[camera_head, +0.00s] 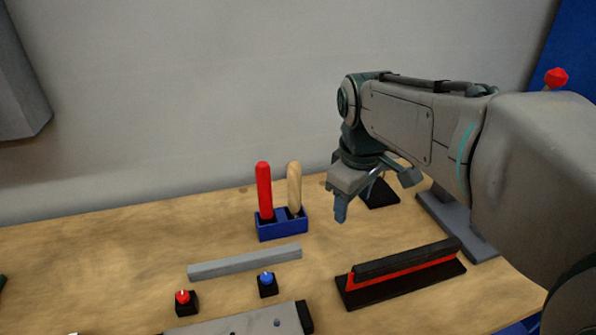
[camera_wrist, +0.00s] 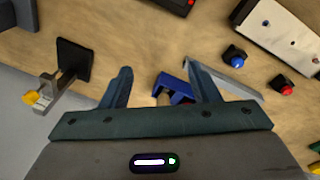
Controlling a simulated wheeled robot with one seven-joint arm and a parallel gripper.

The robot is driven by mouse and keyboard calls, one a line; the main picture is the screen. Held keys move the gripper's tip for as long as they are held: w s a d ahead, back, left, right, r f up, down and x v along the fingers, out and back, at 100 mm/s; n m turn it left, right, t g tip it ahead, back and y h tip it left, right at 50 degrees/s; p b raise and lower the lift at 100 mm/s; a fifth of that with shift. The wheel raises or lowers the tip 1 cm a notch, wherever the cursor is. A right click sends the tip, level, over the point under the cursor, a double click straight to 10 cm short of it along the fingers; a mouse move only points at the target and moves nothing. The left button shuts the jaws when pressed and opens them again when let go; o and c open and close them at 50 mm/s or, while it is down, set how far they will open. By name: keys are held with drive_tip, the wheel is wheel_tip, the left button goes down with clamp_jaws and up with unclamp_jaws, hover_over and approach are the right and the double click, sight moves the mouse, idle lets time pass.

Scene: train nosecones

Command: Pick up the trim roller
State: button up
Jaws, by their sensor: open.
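A blue holder (camera_head: 283,229) stands on the table in the head view, with a red-handled tool (camera_head: 264,190) and a wooden-handled tool (camera_head: 294,187) upright in it. I cannot tell for sure which thing is the trim roller; the working ends of both tools are hidden in the holder. My gripper (camera_head: 341,207) is open and empty, pointing down to the right of the holder. In the wrist view my gripper (camera_wrist: 159,76) has its fingers spread, and the blue holder (camera_wrist: 176,88) shows beyond them, partly hidden by the right finger and the gripper body.
A black base (camera_head: 380,194) stands behind my gripper; the wrist view shows a grey fixture with a yellow part (camera_wrist: 36,98) beside it. A grey bar (camera_head: 245,262), red button (camera_head: 185,302), blue button (camera_head: 267,284) and black-and-red block (camera_head: 402,274) lie nearer. The table's left is mostly clear.

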drive_tip(key=w+a+r+n, duration=0.5)
drive_tip(key=w+a+n, duration=0.1)
drive_tip(key=w+n, duration=0.2)
drive_tip(key=r+n+g, duration=0.2)
drive_tip(key=n, duration=0.5)
hover_over(292, 163)
drive_tip(key=shift+s+d, duration=0.1)
drive_tip(key=shift+f, duration=0.4)
wheel_tip(292, 163, down, 8)
drive_tip(key=shift+r+b, duration=0.2)
drive_tip(key=shift+b, duration=0.3)
drive_tip(key=shift+d+f, duration=0.15)
drive_tip(key=shift+f, duration=2.55)
drive_tip(key=c, duration=1.1)
